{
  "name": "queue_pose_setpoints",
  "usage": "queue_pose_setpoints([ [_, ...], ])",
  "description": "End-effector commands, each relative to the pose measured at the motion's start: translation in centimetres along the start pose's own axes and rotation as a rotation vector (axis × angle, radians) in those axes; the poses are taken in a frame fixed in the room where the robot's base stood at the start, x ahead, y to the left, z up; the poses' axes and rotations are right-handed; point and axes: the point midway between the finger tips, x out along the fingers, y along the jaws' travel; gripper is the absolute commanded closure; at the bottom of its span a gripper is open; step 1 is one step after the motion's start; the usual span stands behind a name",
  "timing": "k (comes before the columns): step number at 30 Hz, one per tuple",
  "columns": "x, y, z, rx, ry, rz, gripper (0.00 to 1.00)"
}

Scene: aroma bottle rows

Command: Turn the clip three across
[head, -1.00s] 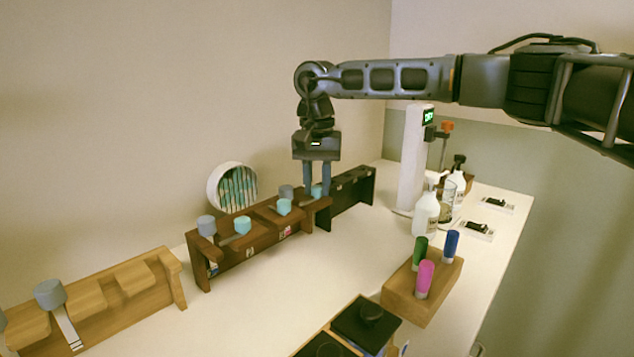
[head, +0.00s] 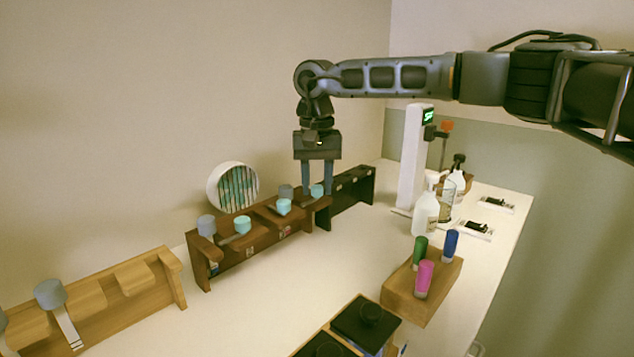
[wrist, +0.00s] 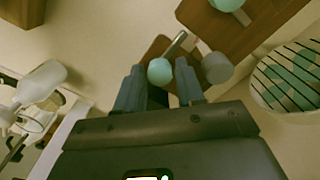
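The dark brown rack (head: 262,238) stands on the counter near the wall. It carries clips with round teal and grey ends: a grey one (head: 206,225) at its left, a teal one (head: 242,225), a middle teal one (head: 284,207), a grey one (head: 286,191) behind, and a teal one (head: 317,190) at its right end. My gripper (head: 317,190) points down over that right end, fingers apart. In the wrist view the right-end teal end (wrist: 160,72), with a metal stem, shows between the open fingertips. A grey end (wrist: 217,67) is close beside the right finger. Contact cannot be told.
A black rack (head: 352,195) adjoins on the right; a light wooden rack (head: 110,300) stands front left. A round holder (head: 232,187) is behind. A wooden block (head: 420,290) with coloured bottles, white spray bottles (head: 426,213) and a white column (head: 411,165) stand right. The middle counter is clear.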

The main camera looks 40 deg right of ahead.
Motion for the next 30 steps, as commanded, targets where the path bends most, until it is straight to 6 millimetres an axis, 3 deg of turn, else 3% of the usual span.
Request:
queue_pose_setpoints([
  [5,0.0,0.0,0.0,0.001,-0.001,0.001,0.46],
  [14,-0.4,0.0,0.0,0.001,0.000,0.001,0.46],
  [25,-5.8,0.0,-0.1,0.001,0.001,0.002,0.46],
  [30,-7.4,0.0,0.0,0.001,0.000,0.000,0.46],
])
